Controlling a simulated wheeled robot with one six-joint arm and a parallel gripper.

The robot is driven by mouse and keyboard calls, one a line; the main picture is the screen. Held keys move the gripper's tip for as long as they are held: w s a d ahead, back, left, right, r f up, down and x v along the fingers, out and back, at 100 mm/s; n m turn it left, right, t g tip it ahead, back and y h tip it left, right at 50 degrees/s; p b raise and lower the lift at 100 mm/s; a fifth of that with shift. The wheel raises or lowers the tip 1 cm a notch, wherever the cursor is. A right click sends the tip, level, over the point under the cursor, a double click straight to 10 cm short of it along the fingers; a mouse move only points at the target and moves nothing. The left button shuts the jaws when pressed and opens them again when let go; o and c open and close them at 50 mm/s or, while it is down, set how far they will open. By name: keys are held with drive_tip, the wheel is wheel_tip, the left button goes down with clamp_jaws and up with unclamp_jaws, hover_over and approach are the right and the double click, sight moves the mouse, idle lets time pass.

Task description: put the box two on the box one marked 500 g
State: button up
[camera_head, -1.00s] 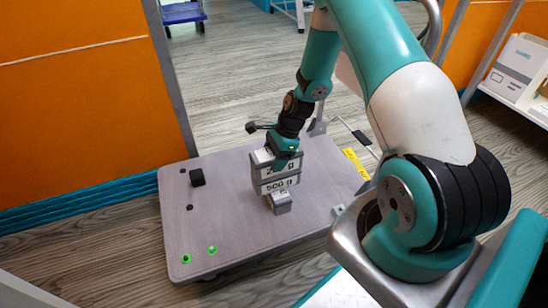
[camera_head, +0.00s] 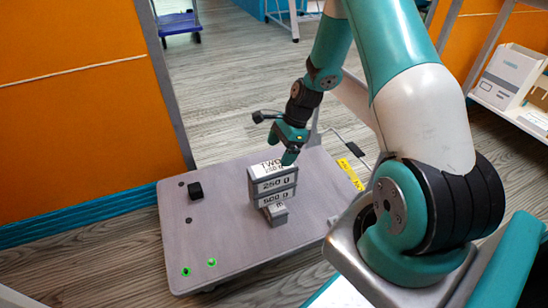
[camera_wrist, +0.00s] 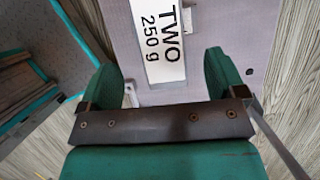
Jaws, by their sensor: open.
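Box two (camera_head: 273,183), grey with a white label reading TWO and 250 g, rests on top of the box marked 500 g (camera_head: 278,199) on the grey platform (camera_head: 220,239). The two look stacked roughly in line. My gripper (camera_head: 290,158) is above the top box, apart from it and empty. In the wrist view its two green fingers (camera_wrist: 172,84) are spread wide, with the label of box two (camera_wrist: 160,38) beyond them.
A black cube (camera_head: 195,190) sits at the platform's left. An orange wall (camera_head: 80,100) borders the left side. A white box (camera_head: 508,75) stands on a shelf at the right.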

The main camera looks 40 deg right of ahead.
drive_tip(key=v, duration=0.2)
drive_tip(key=shift+d+r+p, duration=0.1)
drive_tip(key=shift+r+p, duration=0.2)
drive_tip(key=shift+r, duration=0.45)
drive_tip(key=s+a+r+n, duration=0.3)
drive_tip(key=a+r+n, duration=0.4)
drive_tip(key=a+r, duration=0.2)
drive_tip(key=s+a+r+n, duration=0.2)
drive_tip(key=a+r+n, duration=0.5)
drive_tip(key=a+r, duration=0.15)
drive_tip(key=s+a+r+n, duration=0.4)
drive_tip(key=s+n, duration=0.3)
drive_tip(key=s, duration=0.1)
drive_tip(key=s+a+r+n+g, duration=0.1)
drive_tip(key=s+a+r+n, duration=0.3)
drive_tip(key=s+n, duration=0.3)
drive_tip(key=shift+s+a, duration=0.15)
drive_tip(key=shift+s, duration=0.5)
drive_tip(key=shift+r, duration=0.1)
wheel_tip(320, 180, up, 32)
drive_tip(key=p, duration=3.2)
